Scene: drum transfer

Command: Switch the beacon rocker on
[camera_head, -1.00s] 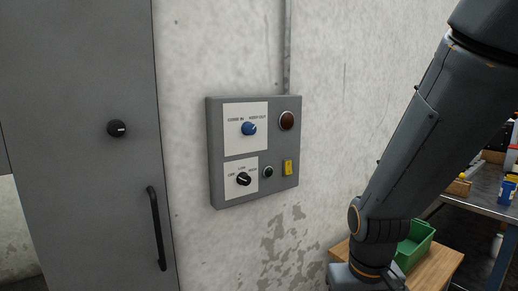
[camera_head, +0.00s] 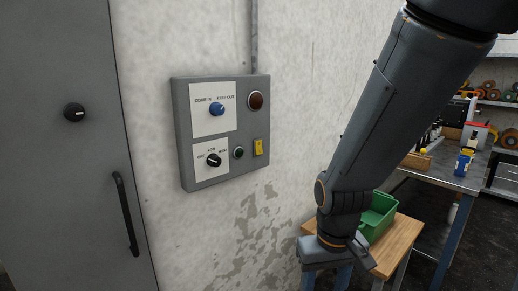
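A grey control box (camera_head: 183,150) is fixed to the wall left of centre. The yellow rocker (camera_head: 258,147) sits at its lower right; its on or off position is too small to tell. A dark red round lamp (camera_head: 256,100) is above the rocker and looks unlit. A blue knob (camera_head: 217,109), a black knob (camera_head: 213,159) and a small dark green button (camera_head: 238,153) are on the box too. My arm hangs on the right, apart from the box. A part of its lower end shows by the wooden table, but the gripper's fingers cannot be made out.
A grey door (camera_head: 60,180) with a black handle (camera_head: 126,213) is at left. A wooden table (camera_head: 396,246) with a green bin (camera_head: 377,214) stands at lower right, behind my arm. A metal workbench (camera_head: 455,177) is farther right. The wall before the box is unobstructed.

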